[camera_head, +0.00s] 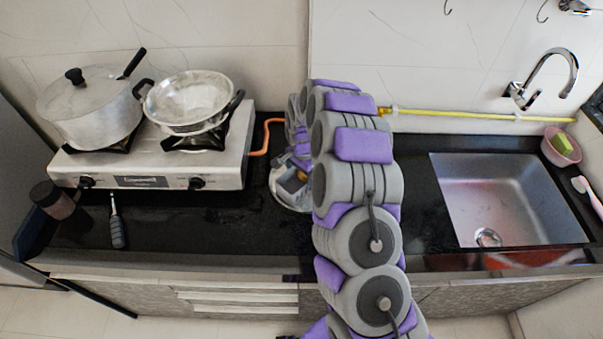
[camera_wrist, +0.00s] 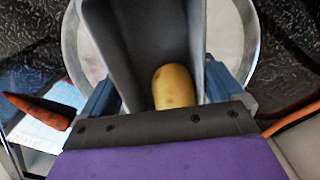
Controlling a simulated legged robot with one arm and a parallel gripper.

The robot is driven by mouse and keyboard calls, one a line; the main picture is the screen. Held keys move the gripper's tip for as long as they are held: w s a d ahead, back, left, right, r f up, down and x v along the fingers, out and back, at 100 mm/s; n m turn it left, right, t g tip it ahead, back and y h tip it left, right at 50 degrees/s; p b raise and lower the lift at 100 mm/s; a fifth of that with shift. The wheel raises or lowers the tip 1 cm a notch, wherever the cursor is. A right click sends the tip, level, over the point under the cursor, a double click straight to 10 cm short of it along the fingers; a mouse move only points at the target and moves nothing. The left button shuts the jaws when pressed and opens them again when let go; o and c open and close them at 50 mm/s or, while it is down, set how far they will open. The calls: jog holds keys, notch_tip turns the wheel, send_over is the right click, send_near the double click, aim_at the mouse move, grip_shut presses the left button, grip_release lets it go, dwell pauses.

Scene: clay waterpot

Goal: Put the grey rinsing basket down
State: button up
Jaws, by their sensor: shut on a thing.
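The grey rinsing basket (camera_wrist: 122,50) shows in the wrist view between the two blue-grey fingers of my gripper (camera_wrist: 158,90), which is shut on it. A yellow potato (camera_wrist: 173,88) lies inside the basket. A round, pale metal vessel (camera_wrist: 241,40) lies behind and around the basket; I cannot tell whether they touch. In the head view, my gripper (camera_head: 292,178) is over this round vessel (camera_head: 290,207) on the black counter, left of my arm. My arm hides much of it.
A stove (camera_head: 150,165) with a lidded pot (camera_head: 90,110) and a metal pan (camera_head: 190,98) stands left. A sink (camera_head: 505,195) is at right. An orange hose (camera_head: 266,138) runs by the stove. A carrot (camera_wrist: 38,110) shows left in the wrist view.

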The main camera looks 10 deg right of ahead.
aim_at(302, 185)
jog(key=o, duration=0.8)
jog(key=shift+d, duration=0.2)
notch_tip(302, 185, up, 12)
jog(key=p, duration=0.3)
jog(key=s+a+r+n, duration=0.1)
jog(key=s+r+n, duration=0.2)
jog(key=s+r, duration=0.5)
jog(key=s+r+n, duration=0.2)
jog(key=s, duration=1)
jog(key=s+d+r+n+g, duration=0.1)
jog(key=s+r+n, duration=0.2)
jog(key=s, duration=0.9)
jog(key=s+d+r+n, duration=0.1)
jog(key=s+r+n, duration=0.2)
jog(key=s, duration=0.9)
jog(key=shift+r+g, duration=0.2)
jog(key=shift+g, duration=0.2)
